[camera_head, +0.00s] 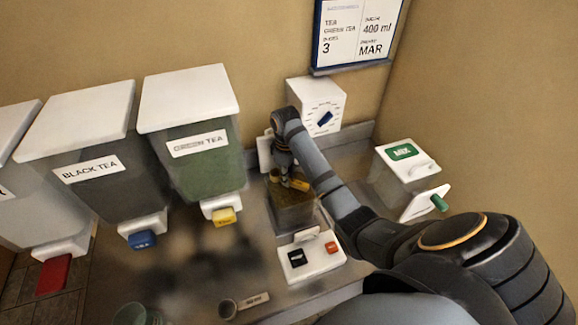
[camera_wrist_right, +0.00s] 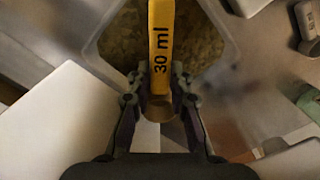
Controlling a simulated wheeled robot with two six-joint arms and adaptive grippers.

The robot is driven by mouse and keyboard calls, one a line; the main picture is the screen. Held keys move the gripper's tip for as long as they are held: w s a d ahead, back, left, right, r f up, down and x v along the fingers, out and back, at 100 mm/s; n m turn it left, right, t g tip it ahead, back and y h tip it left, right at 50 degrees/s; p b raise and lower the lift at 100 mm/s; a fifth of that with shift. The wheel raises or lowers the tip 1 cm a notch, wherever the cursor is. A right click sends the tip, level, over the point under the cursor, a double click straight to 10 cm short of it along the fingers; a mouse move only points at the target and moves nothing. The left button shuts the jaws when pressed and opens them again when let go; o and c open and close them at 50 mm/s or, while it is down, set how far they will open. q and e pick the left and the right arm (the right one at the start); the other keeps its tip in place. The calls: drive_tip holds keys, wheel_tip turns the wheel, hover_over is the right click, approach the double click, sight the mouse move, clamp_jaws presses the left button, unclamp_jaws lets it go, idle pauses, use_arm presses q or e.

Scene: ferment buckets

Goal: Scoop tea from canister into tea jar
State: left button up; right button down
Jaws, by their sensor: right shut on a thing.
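My right gripper (camera_head: 290,182) reaches down over an open clear container (camera_head: 292,217) that holds brownish-green loose tea. In the right wrist view the gripper (camera_wrist_right: 158,90) is shut on the yellow handle of a scoop (camera_wrist_right: 160,45) marked "30 ml". The scoop's yellow also shows in the head view (camera_head: 300,184). Tea (camera_wrist_right: 120,45) lies behind the handle in the wrist view. I cannot tell whether the scoop holds tea. I cannot tell for certain whether this container is the canister or the jar. My left gripper is not in view.
Dispensers labelled black tea (camera_head: 95,165) and green tea (camera_head: 195,140) stand left. A white dial box (camera_head: 316,103) stands behind; a clear bin with a green label (camera_head: 403,170) stands right.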

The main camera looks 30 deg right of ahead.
drive_tip(key=f, duration=0.1)
drive_tip(key=f+b, duration=0.1)
drive_tip(key=f, duration=0.1)
drive_tip(key=shift+s+a+f, duration=0.1)
drive_tip(key=shift+s+a, duration=0.05)
drive_tip(key=shift+s, duration=0.05)
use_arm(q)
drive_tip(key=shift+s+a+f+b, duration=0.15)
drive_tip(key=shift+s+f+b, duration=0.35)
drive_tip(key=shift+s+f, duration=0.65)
use_arm(e)
drive_tip(key=shift+w+f, duration=0.1)
drive_tip(key=shift+f, duration=2)
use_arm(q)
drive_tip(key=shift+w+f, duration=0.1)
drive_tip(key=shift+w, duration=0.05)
